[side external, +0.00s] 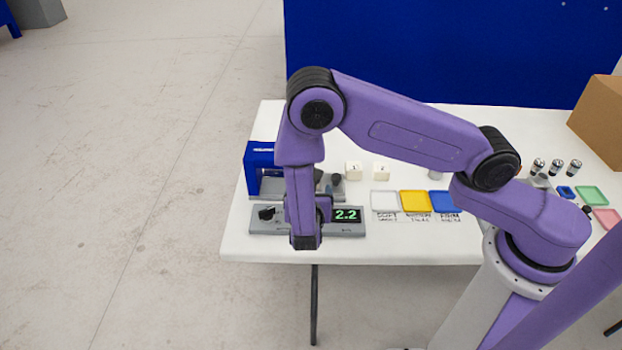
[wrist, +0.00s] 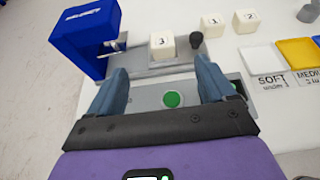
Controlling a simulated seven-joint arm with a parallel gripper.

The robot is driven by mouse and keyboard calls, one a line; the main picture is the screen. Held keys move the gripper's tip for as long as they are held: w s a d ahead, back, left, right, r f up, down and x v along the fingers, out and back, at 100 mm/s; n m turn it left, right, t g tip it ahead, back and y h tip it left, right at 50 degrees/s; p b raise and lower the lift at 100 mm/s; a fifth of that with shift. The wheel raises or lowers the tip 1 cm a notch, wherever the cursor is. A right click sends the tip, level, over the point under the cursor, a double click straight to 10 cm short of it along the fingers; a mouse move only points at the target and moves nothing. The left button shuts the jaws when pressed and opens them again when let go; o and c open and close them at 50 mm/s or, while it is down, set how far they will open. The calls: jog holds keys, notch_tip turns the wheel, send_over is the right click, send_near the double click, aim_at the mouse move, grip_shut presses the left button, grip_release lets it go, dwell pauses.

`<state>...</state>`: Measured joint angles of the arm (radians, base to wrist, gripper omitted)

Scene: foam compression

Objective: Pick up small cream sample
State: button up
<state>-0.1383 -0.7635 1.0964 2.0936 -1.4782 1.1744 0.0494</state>
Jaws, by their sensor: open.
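Three small cream cubes show in the wrist view. The cube marked 3 (wrist: 161,45) sits on the grey base of the blue press, beyond my fingertips. The cubes marked 1 (wrist: 212,24) and 2 (wrist: 245,21) stand on the white table to its right. In the side view, cube 1 (side external: 353,171) and cube 2 (side external: 381,173) show behind the colour trays; cube 3 is hidden there by my arm. My gripper (wrist: 162,70) is open and empty, its blue fingers apart, on the near side of cube 3 and not touching it.
The blue press (wrist: 84,38) stands to the left of cube 3, and a dark knob (wrist: 196,40) stands close on its right. A grey readout unit (side external: 346,215) showing 2.2 lies in front. White, yellow (side external: 416,201) and blue trays lie to the right.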

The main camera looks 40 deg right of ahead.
jog(key=x, duration=1.1)
jog(key=shift+w+d+f, duration=0.1)
jog(key=shift+d+f, duration=0.05)
jog(key=x, duration=0.3)
jog(key=shift+w+d+f, duration=0.1)
jog(key=shift+d+f, duration=0.05)
jog(key=shift+f, duration=0.4)
jog(key=shift+w+d+f, duration=0.25)
jog(key=shift+w+d, duration=0.15)
jog(key=shift+w, duration=0.1)
jog(key=shift+c, duration=0.3)
jog(key=c, duration=1.1)
jog(key=shift+o, duration=0.2)
